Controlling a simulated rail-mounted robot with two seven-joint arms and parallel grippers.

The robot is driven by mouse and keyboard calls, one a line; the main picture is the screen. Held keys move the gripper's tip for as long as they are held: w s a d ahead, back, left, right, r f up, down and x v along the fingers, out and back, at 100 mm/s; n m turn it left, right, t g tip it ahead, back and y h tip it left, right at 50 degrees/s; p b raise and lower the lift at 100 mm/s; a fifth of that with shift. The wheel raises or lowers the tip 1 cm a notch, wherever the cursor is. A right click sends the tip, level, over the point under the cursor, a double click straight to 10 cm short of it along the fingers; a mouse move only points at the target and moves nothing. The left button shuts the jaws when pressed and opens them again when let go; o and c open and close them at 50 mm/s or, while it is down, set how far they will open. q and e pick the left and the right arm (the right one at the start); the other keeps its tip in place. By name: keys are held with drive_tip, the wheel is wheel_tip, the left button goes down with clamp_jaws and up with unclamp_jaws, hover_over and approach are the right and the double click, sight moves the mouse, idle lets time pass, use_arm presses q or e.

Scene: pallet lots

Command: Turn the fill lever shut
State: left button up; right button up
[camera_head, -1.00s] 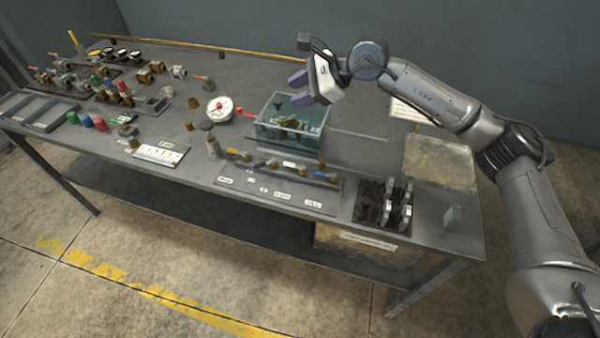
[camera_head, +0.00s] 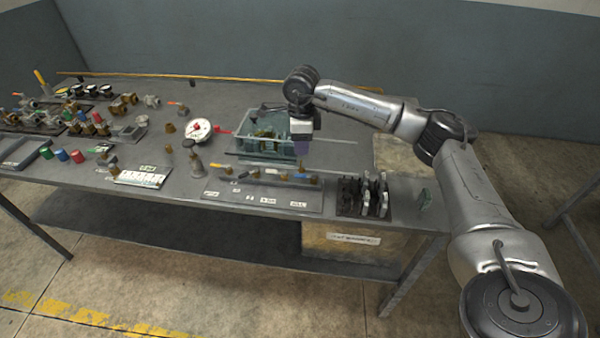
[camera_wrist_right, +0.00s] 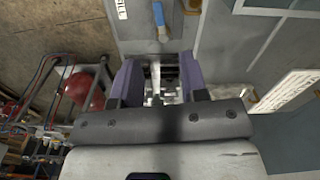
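The labelled valve panel (camera_head: 240,196) lies along the front of the bench, with a row of small levers on brass fittings. The fill lever appears to be the blue-handled one (camera_head: 299,176) at the panel's right end, above the last label (camera_head: 298,204); the text is too small to read surely. In the right wrist view its blue handle (camera_wrist_right: 160,25) shows beyond the fingertips, beside a brass fitting (camera_wrist_right: 192,5). My right gripper (camera_head: 302,146) points down above and behind the panel's right end. In the right wrist view its purple fingers are apart, with nothing held. My left gripper is out of view.
A clear teal bin (camera_head: 262,155) with parts stands right beside the right gripper. A black slotted rack (camera_head: 350,207) is right of the panel. A dial gauge (camera_head: 199,130) and several valves sit leftward. Free bench surface lies at the back right.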

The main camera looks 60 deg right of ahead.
sight(301, 175)
wheel_tip(301, 175, down, 11)
drive_tip(key=shift+r+b, duration=0.1)
drive_tip(key=shift+b, duration=1.1)
drive_tip(key=shift+c, duration=0.3)
drive_tip(key=shift+c, duration=0.8)
clamp_jaws()
